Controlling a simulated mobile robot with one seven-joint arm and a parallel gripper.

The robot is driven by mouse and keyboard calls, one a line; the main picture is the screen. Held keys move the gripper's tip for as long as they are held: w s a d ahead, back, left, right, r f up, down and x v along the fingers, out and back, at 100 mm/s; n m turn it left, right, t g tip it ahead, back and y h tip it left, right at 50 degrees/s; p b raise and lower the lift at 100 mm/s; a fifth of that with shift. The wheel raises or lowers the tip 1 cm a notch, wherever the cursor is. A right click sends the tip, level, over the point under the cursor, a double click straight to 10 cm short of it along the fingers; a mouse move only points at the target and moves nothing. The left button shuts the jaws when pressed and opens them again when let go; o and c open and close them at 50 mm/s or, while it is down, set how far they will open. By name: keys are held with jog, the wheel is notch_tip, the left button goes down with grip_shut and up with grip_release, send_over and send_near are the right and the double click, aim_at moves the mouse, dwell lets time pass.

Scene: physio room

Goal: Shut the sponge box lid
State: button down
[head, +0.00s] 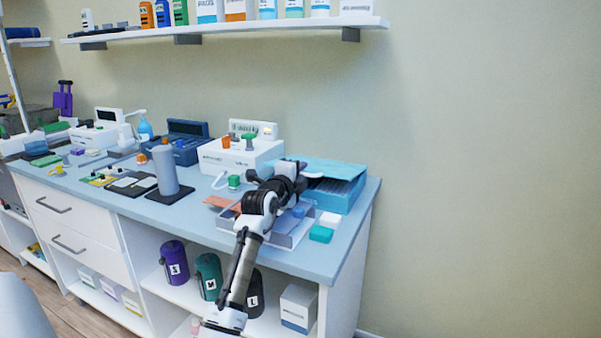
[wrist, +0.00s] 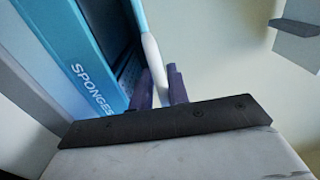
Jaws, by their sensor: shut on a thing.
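The teal sponge box (head: 341,198) stands at the right end of the counter. In the wrist view, its front wall (wrist: 88,85) reads "SPONGES", with a dark opening beside it. Its teal lid (head: 335,167) shows at the top of the box in the head view. In the wrist view, the lid's thin pale edge (wrist: 150,55) stands apart from the front wall and runs down between the purple finger pads. My gripper (wrist: 165,88) is shut on that lid edge. In the head view my gripper (head: 303,174) is at the box's left side, its fingertips hard to make out.
A grey tray (head: 290,238) lies under my arm, with a teal block (head: 321,234) and a white block (head: 330,219) to its right. A white device (head: 240,155) stands behind, left of the box. A loaded shelf (head: 230,30) hangs above. The wall right of the counter is bare.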

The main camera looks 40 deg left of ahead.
jog(key=f+b, duration=0.2)
jog(key=b, duration=0.1)
jog(key=shift+s+f, duration=0.15)
jog(key=shift+s, duration=0.1)
jog(key=c, duration=1.5)
grip_release()
notch_tip(320, 180, up, 20)
